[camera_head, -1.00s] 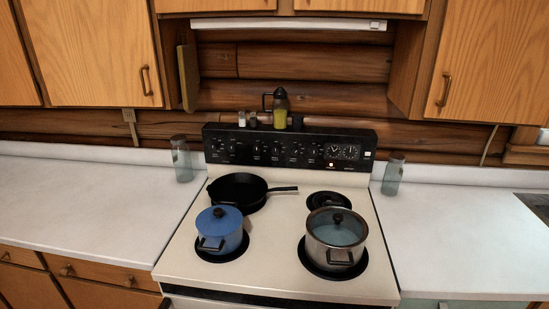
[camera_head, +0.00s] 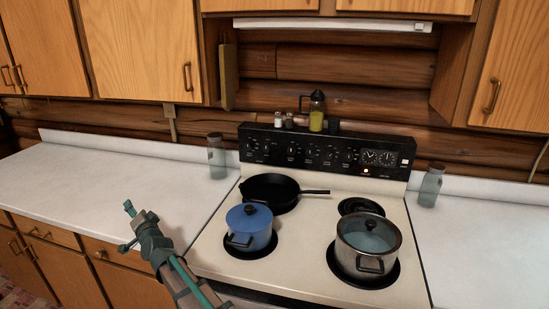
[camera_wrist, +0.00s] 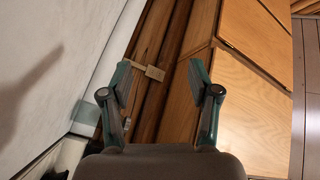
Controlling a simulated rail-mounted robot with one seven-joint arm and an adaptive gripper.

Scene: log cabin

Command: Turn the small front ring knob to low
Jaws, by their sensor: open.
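The stove's black control panel (camera_head: 325,151) stands at the back of the stove and carries a row of dark knobs (camera_head: 311,151) with pale markings. The labels are too small to read, so I cannot tell which knob is for the small front ring. My gripper (camera_head: 129,227) is over the left counter's front edge in the head view, well left of and in front of the panel. In the wrist view my gripper (camera_wrist: 162,85) is open with nothing between its fingers. A small red light (camera_head: 366,171) glows on the panel.
A blue pot (camera_head: 249,228), a black skillet (camera_head: 270,190) and a lidded steel pot (camera_head: 367,247) stand on the stove. Glass jars (camera_head: 217,157) (camera_head: 431,186) flank the panel. Shakers and a jug (camera_head: 316,120) stand along its top. The left counter (camera_head: 120,165) is mostly clear.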

